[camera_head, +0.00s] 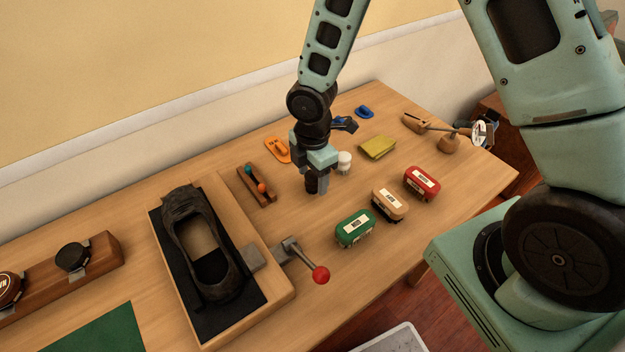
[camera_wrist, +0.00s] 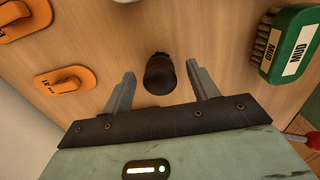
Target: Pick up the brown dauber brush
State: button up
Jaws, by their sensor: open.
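The brown dauber brush (camera_wrist: 160,74) shows in the wrist view as a dark, short, rounded cylinder between my open fingers, with gaps on both sides. In the head view the dark dauber (camera_head: 311,184) stands on the table right under my gripper (camera_head: 317,188), partly hidden by it. My gripper (camera_wrist: 161,72) points down, open and empty, with its fingers either side of the dauber. Contact is not visible.
A white dauber (camera_head: 344,161) stands close to the right. Green (camera_head: 355,229), tan (camera_head: 390,205) and red (camera_head: 422,183) brushes lie to the right and front. An orange piece (camera_head: 278,148) and a wooden holder (camera_head: 258,187) are to the left. A red-knobbed lever (camera_head: 320,275) stands in front.

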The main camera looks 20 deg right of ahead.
aim_at(313, 174)
jog(key=c, duration=1.1)
jog(key=shift+o, duration=0.2)
jog(key=shift+r, duration=0.15)
notch_tip(313, 174, up, 10)
jog(key=shift+f+p, duration=0.1)
jog(key=shift+p, duration=0.2)
jog(key=o, duration=0.4)
jog(key=c, duration=0.5)
